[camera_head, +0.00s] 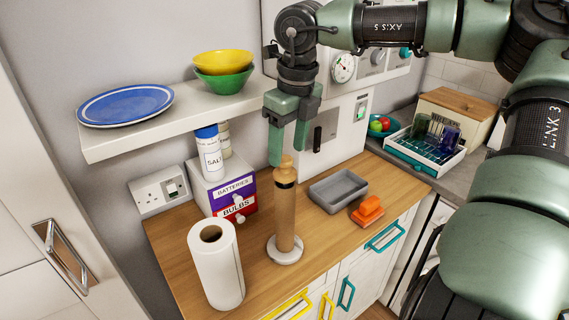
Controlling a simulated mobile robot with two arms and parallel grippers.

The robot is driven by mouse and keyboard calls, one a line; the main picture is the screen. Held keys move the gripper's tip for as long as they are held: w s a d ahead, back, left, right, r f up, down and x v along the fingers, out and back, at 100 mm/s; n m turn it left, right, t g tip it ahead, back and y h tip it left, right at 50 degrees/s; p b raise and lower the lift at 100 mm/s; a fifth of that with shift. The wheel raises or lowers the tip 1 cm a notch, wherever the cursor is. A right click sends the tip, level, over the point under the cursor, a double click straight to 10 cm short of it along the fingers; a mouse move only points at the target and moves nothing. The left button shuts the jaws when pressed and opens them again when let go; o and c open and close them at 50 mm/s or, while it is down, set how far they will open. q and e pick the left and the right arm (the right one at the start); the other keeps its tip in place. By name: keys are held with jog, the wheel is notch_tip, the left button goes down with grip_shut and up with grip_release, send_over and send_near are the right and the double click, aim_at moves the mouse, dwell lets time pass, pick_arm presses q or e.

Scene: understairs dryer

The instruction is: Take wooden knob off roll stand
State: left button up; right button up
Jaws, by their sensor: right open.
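The roll stand (285,217) is a thick upright wooden post on a round pale base (285,250), standing on the wooden counter. The wooden knob (286,172) sits on top of the post, above a dark band. My right gripper (288,156) comes down from above, open and pointing downward, with its fingertips at the height of the knob's narrow top. The left finger overlaps the knob's upper left edge in the picture. I cannot tell whether it touches. My left gripper is not in view.
A paper roll (217,268) stands front left of the stand. A grey tray (338,190) and orange sponges (368,209) lie to the right. A labelled drawer box (232,196) is behind left, under a shelf (175,122) with a blue plate (125,105) and bowls.

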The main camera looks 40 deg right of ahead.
aim_at(285, 158)
jog(key=f, duration=0.2)
jog(key=shift+w+a+f+p, duration=0.1)
jog(key=shift+w+f+p, duration=0.15)
jog(key=shift+f+p, duration=0.1)
jog(key=shift+w+f, duration=0.2)
jog(key=shift+f, duration=0.25)
jog(key=shift+s, duration=0.1)
jog(key=shift+c, duration=0.3)
jog(key=c, duration=0.5)
grip_shut()
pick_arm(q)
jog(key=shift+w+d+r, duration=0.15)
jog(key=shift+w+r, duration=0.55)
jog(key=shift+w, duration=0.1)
pick_arm(e)
jog(key=shift+r, duration=0.1)
